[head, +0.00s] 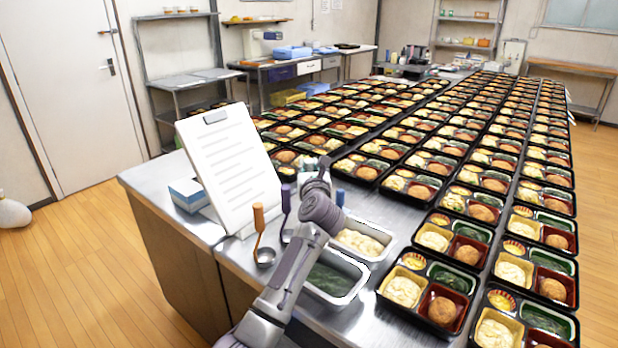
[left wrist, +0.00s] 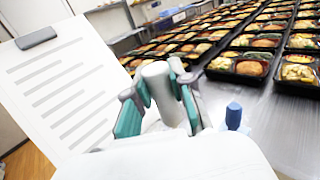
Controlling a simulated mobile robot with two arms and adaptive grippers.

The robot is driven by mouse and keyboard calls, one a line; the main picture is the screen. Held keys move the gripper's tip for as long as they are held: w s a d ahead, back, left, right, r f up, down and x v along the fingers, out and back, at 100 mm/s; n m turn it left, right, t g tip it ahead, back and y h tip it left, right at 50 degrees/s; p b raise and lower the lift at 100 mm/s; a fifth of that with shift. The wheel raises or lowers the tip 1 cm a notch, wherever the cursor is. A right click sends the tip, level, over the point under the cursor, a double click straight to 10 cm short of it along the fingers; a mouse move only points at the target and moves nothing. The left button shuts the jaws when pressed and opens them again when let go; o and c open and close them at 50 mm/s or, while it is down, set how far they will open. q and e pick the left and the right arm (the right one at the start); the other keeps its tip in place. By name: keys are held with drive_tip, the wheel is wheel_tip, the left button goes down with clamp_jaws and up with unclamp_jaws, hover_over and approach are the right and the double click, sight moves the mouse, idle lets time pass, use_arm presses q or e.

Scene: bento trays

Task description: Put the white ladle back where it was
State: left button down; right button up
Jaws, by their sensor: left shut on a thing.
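My left gripper (head: 318,172) is over the counter beside the clipboard stand. In the left wrist view its fingers (left wrist: 160,100) are shut on the pale handle of the white ladle (left wrist: 158,76). The lower part of this ladle is hidden behind the gripper, so I cannot tell whether it touches anything. To the left in the head view stand a ladle with an orange handle (head: 259,218) and one with a purple handle (head: 286,200). A blue handle (head: 340,197) shows just right of the gripper and also in the left wrist view (left wrist: 233,115). My right gripper is out of view.
The clipboard (head: 228,165) leans close on the left, with a blue and white box (head: 187,196) behind it. Metal pans of pale food (head: 389,244) and greens (head: 364,283) sit in front. Rows of bento trays (head: 437,324) fill the counter to the right.

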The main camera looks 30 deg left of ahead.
use_arm(q)
wheel_tip(320, 180, down, 3)
drive_tip(key=shift+r, duration=0.1)
drive_tip(key=shift+f, duration=0.25)
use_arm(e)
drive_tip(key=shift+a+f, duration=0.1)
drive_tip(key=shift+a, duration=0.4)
use_arm(q)
drive_tip(key=shift+f, duration=0.1)
drive_tip(key=c, duration=1)
unclamp_jaws()
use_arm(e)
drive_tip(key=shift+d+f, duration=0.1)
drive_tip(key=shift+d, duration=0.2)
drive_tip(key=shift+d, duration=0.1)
